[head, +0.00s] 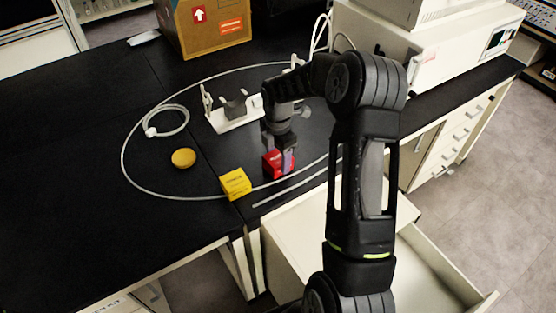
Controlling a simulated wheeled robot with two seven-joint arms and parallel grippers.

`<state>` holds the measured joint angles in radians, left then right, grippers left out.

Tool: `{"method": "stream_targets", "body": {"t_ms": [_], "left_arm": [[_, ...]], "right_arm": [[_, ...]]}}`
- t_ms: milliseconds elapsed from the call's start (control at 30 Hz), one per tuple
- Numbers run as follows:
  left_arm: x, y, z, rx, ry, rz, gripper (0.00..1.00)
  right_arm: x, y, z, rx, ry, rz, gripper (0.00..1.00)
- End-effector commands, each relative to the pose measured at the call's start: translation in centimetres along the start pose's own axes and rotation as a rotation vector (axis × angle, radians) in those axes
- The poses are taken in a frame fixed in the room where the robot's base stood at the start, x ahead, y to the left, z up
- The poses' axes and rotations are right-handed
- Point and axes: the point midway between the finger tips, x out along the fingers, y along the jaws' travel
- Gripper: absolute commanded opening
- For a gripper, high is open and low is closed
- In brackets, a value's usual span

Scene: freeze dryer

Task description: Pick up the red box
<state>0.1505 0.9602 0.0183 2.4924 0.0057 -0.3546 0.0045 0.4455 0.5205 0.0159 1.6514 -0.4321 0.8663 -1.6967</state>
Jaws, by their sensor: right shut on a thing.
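The small red box (271,167) is on or just above the black bench top, right of the yellow box. My right gripper (279,160) points down over it and is shut on it, with a finger across its front side. The gripper hides part of the red box, and I cannot tell whether its underside touches the bench. My left gripper is not in view.
A yellow box (235,184) stands close on the left, with a round yellow object (183,158) beyond it. A white stand (232,118) is behind. A pale hose (125,150) loops around these things. A cardboard box (205,28) and white machine (440,50) stand at the back. The left bench is clear.

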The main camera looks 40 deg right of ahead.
Motion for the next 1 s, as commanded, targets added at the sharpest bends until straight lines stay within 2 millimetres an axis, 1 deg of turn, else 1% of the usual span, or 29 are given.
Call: {"method": "stream_targets", "body": {"t_ms": [167,500,600,733,1000], "left_arm": [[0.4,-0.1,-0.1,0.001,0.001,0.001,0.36],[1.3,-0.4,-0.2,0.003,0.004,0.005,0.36],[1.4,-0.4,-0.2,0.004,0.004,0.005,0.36],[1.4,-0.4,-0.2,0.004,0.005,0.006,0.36],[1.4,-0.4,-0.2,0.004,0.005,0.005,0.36]], "right_arm": [[-1.8,0.2,0.0,0.0,-0.001,0.006,0.15],[-8.1,0.1,0.0,0.0,-0.001,0.005,0.15],[-9.3,0.1,0.0,-0.001,-0.001,0.003,0.15],[-9.9,0.1,0.0,-0.001,0.0,0.002,0.15],[-9.9,0.0,0.0,-0.001,0.0,0.001,0.15]]}}
